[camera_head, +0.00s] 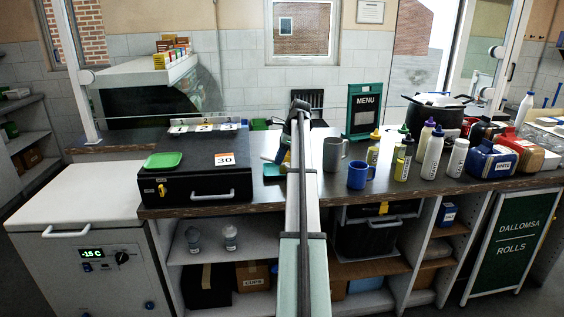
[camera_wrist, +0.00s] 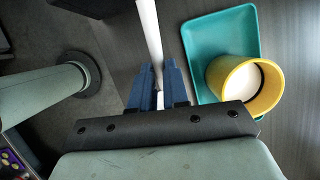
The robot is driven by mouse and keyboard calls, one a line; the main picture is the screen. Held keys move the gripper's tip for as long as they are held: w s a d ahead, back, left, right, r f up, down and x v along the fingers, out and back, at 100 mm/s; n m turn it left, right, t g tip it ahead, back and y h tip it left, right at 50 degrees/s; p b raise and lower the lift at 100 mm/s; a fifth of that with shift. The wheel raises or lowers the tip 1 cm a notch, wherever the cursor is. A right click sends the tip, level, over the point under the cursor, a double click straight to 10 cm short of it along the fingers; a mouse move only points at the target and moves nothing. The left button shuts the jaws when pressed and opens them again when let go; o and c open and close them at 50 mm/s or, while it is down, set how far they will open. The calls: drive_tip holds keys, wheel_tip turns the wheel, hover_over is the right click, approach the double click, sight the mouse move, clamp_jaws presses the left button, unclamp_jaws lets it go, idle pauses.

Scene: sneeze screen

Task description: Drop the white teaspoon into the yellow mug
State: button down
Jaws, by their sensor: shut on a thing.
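My gripper (camera_wrist: 157,84) has blue fingers shut on the white teaspoon (camera_wrist: 149,28), whose long pale shaft runs up out of the top of the wrist view. The yellow mug (camera_wrist: 215,78) stands upright on a teal tray (camera_wrist: 201,33), to the right of my fingers in the wrist view. Its mouth faces the camera and a pale interior shows. The teaspoon is apart from the mug in the picture, to its left. In the head view my arm covers most of this spot, and the teal tray (camera_head: 272,170) shows only in part.
A grey mug (camera_head: 333,154) and a blue mug (camera_head: 359,176) stand right of my arm, with several bottles (camera_head: 432,156) beyond. A menu board (camera_head: 363,108) stands behind. Left is a black case (camera_head: 190,186) with a green tray (camera_head: 163,160) on it.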

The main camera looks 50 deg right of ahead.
drive_tip(key=w+d+r+m+t, duration=0.3)
drive_tip(key=d+r+m+t, duration=0.2)
drive_tip(key=d+r+t, duration=0.5)
drive_tip(key=shift+w+d+t, duration=0.2)
drive_tip(key=shift+d+t, duration=0.3)
drive_tip(key=shift+t, duration=0.3)
drive_tip(key=shift+f, duration=0.15)
wheel_tip(320, 180, down, 7)
idle(0.4)
drive_tip(key=shift+f, duration=0.15)
idle(0.3)
drive_tip(key=shift+f, duration=2.15)
drive_tip(key=c, duration=1.1)
unclamp_jaws()
drive_tip(key=shift+o, duration=0.2)
drive_tip(key=shift+s, duration=0.1)
